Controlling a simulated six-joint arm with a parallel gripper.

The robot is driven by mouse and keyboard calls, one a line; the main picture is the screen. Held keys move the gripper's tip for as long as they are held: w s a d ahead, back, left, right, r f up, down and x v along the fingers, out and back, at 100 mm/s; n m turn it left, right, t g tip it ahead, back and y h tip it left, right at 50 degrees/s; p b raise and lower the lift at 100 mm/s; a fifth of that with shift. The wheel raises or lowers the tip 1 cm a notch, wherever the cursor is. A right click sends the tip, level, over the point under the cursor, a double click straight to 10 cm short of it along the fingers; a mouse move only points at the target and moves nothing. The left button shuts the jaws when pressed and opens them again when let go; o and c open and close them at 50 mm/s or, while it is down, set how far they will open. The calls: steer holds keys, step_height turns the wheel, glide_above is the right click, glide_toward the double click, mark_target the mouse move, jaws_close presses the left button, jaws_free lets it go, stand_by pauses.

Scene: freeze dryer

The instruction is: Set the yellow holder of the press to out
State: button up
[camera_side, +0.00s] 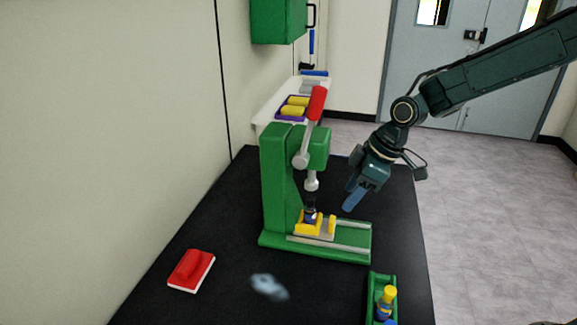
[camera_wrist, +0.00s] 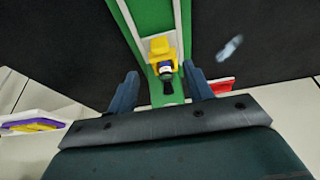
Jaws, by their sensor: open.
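The green press (camera_side: 278,185) stands on the black table with its red-tipped lever (camera_side: 316,105) raised. Its yellow holder (camera_side: 305,228) sits on the base rails at the inner end, close to the column and below the press head. A small dark bottle (camera_side: 311,213) stands in the holder. The wrist view also shows the yellow holder (camera_wrist: 160,46) and the bottle (camera_wrist: 165,68) on the green base between the rails. My gripper (camera_side: 353,198) is open and empty, above and to the right of the holder. In the wrist view its fingers (camera_wrist: 161,74) flank the bottle without visible contact.
A red block with a white base (camera_side: 191,270) and a clear blurry object (camera_side: 269,287) lie at the front. A green rack (camera_side: 372,298) with a yellow-capped bottle (camera_side: 388,299) stands front right. A white shelf with yellow items (camera_side: 292,106) is behind the press.

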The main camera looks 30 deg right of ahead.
mark_target(333, 219)
steer(key=shift+x, duration=4.15)
steer(key=shift+c, duration=0.4)
steer(key=shift+s, duration=0.1)
jaws_close()
